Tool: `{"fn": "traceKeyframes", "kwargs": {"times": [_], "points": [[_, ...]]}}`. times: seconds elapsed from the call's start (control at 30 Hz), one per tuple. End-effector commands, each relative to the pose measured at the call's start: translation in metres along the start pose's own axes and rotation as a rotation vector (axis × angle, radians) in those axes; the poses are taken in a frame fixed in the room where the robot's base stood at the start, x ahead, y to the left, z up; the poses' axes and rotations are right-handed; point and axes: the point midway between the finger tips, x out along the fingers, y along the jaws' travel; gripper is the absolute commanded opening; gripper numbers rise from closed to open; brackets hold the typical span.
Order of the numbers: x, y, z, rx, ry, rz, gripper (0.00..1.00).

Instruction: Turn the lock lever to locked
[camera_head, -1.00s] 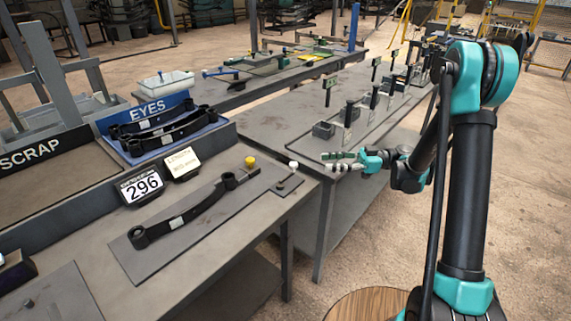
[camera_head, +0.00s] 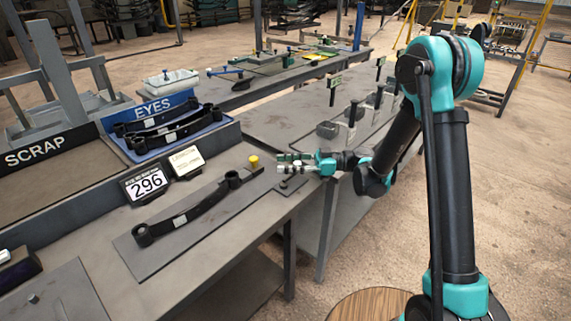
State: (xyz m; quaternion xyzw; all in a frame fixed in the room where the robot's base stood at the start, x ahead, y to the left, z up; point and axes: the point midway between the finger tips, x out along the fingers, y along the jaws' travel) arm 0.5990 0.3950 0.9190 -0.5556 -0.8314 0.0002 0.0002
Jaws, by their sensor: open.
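A small lever with a white knob (camera_head: 298,165) stands at the right end of the flat plate on the near bench. My gripper (camera_head: 284,163) is open at the lever, its fingers pointing left. The knob shows at the fingers, which hide much of the lever. I cannot tell whether they touch it. A black leaf spring (camera_head: 190,212) with an eye at each end lies on the plate. A yellow knob (camera_head: 254,161) stands by its far eye, just left of my fingertips.
A display reading 296 (camera_head: 146,182) and a small sign (camera_head: 186,161) stand behind the spring. A blue EYES tray (camera_head: 207,126) holds black springs. A second bench (camera_head: 277,118) with upright black-handled fixtures lies beyond my gripper.

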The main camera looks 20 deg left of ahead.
Motion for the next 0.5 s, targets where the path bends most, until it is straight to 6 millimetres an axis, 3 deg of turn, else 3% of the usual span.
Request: {"fn": "traceKeyframes", "kwargs": {"times": [0.3, 0.5], "points": [[0.0027, -0.0001, 0.0000, 0.000, 0.000, 0.000, 0.41], [0.0025, -0.0001, 0.0000, 0.000, 0.000, 0.000, 0.16]]}}
